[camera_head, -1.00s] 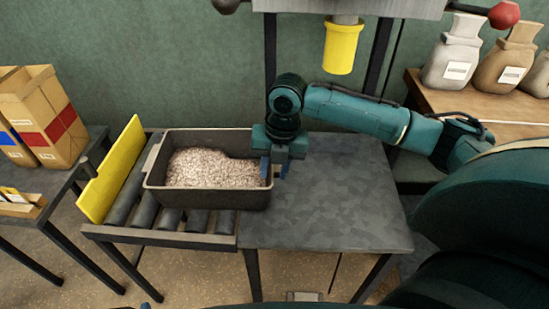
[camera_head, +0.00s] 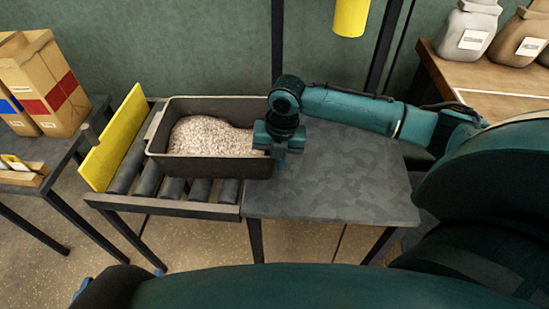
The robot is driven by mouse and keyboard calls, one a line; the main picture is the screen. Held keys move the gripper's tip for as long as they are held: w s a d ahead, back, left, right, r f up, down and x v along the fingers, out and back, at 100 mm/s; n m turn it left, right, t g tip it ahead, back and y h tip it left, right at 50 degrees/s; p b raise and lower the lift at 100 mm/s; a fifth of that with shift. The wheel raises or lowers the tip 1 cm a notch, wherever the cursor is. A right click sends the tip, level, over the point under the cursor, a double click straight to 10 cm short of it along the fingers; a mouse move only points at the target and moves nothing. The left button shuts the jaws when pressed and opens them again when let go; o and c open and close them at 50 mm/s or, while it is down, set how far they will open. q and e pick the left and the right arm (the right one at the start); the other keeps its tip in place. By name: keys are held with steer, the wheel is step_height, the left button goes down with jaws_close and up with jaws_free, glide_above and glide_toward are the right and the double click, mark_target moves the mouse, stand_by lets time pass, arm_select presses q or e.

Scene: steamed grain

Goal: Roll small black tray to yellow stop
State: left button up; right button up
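A small black tray (camera_head: 212,167) filled with pale grain (camera_head: 205,136) sits on the grey rollers (camera_head: 148,183). The yellow stop (camera_head: 112,140) stands upright at the left end of the rollers, with a strip of roller showing between it and the tray. My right gripper (camera_head: 279,156) points down at the tray's right end wall, close to or touching it. Its fingers overlap in this view, so its opening is unclear. A large teal link of mine crosses the bottom. Blue tips (camera_head: 80,290) at lower left may be my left gripper, mostly hidden.
A bare dark tabletop (camera_head: 340,180) adjoins the rollers on the right. Cardboard packages (camera_head: 50,85) stand on a side table at left. Sacks (camera_head: 466,30) stand on a wooden table at upper right. A yellow cylinder (camera_head: 351,16) hangs above the back.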

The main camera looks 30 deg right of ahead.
jaws_close()
stand_by(0.5)
steer(key=shift+c, duration=1.9)
jaws_free()
steer(key=o, duration=0.6)
